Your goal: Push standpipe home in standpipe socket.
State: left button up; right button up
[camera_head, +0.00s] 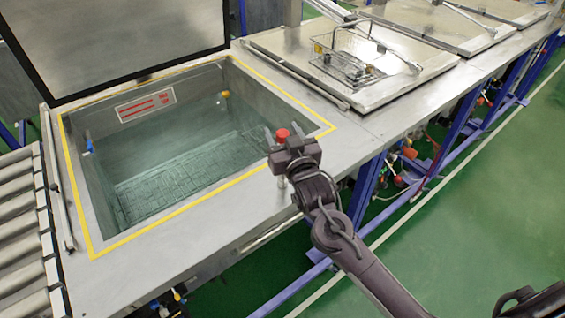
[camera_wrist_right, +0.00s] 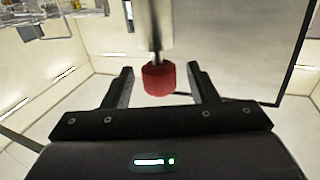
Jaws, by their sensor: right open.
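The standpipe shows in the right wrist view as a pale metal cylinder (camera_wrist_right: 153,22) with a thin stem and a red end (camera_wrist_right: 160,79). In the head view its red end (camera_head: 282,134) shows at the tank's front right rim. My right gripper (camera_wrist_right: 159,72) is open, with one finger on each side of the red part and visible gaps to both. In the head view the right gripper (camera_head: 284,138) hides most of the pipe. I cannot make out the standpipe socket or how deep the pipe sits. My left gripper is not in view.
The water-filled tank (camera_head: 75,150) has a yellow-edged opening and a raised lid (camera_head: 120,35) behind it. A wire basket (camera_head: 345,58) rests on a closed lid (camera_head: 390,85) at right. Rollers (camera_head: 20,215) lie at left. The front counter strip (camera_head: 165,240) is clear.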

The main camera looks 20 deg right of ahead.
jog(key=shift+c, duration=0.4)
grip_shut()
jog(key=shift+r, duration=0.1)
